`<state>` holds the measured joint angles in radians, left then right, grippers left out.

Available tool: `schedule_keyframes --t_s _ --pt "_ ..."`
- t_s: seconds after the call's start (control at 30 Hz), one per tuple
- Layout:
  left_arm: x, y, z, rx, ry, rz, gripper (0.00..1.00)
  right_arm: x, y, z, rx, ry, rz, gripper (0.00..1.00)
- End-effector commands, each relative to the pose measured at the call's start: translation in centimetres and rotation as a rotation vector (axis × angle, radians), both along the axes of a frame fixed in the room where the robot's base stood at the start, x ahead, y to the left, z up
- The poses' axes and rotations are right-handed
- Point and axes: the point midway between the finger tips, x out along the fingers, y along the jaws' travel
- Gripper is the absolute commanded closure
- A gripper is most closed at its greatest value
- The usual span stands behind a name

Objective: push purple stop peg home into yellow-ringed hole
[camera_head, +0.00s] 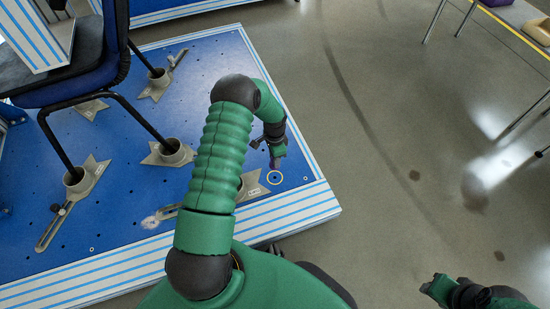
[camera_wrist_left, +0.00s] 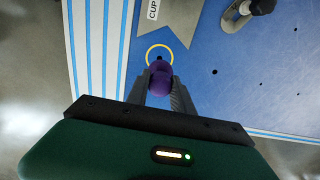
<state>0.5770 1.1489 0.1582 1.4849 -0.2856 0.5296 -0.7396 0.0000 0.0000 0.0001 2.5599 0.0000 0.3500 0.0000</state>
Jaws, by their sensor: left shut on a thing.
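The purple peg (camera_wrist_left: 160,82) is between the fingers of my left gripper (camera_wrist_left: 160,93), which is shut on it. The yellow ring (camera_head: 275,178) lies on the blue platform near its right corner; it also shows in the left wrist view (camera_wrist_left: 148,50). A dark hole (camera_wrist_left: 159,58) shows inside the ring, just beyond the peg's end. My left gripper (camera_head: 276,160) is just above the ring in the head view. My right gripper (camera_head: 432,289) is at the lower right, away from the platform.
A chair (camera_head: 75,85) stands at the left with its feet in grey cups (camera_head: 171,153) on the blue platform (camera_head: 120,125). A grey plate marked CUP (camera_wrist_left: 180,25) lies beside the ring. Open floor lies right.

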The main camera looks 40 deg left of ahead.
Motion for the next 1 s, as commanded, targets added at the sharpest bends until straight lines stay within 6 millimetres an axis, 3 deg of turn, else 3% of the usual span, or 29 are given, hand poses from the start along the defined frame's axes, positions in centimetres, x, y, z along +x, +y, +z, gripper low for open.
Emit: schedule_keyframes --t_s 0.5,1.0 --pt "0.0 -0.1 -5.5 0.000 0.000 0.000 1.00 0.0 0.0 -3.4 0.000 0.000 0.000 0.64" --pt "0.0 -0.1 -5.8 0.000 0.000 0.000 1.00 0.0 0.0 -3.4 0.000 0.000 0.000 0.64"
